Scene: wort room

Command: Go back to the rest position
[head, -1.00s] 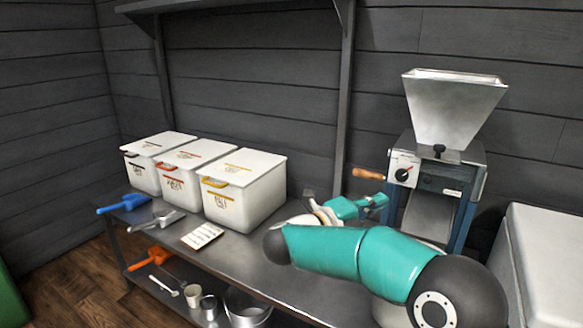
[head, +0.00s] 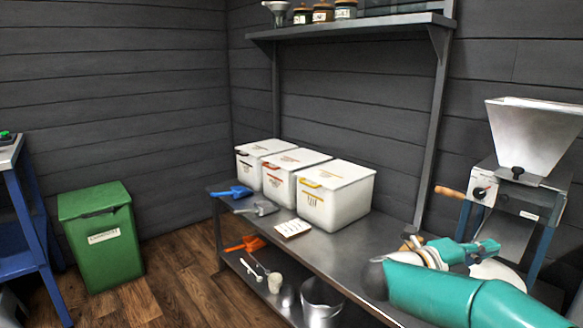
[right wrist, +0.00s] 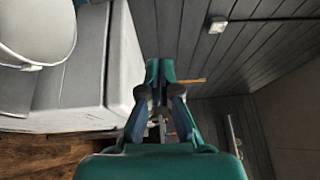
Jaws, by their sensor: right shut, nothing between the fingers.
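My right gripper (head: 488,247) is shut and empty, held above the right part of the steel table (head: 262,225) in front of the grain mill (head: 517,190). The teal right arm comes in from the lower right corner of the head view. In the right wrist view the gripper's fingers (right wrist: 158,104) are together with nothing between them. The mill has a metal hopper on top and a wooden crank handle at its left. The gripper appears near the mill's lower front; whether it touches cannot be told. My left gripper is not in view.
Three white lidded bins (head: 336,200) stand at the table's back left. A blue scoop (head: 232,191), a metal scoop (head: 256,208) and a white card (head: 292,228) lie before them. A metal pot (head: 320,298) stands on the lower shelf. A green bin (head: 100,240) stands on the floor.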

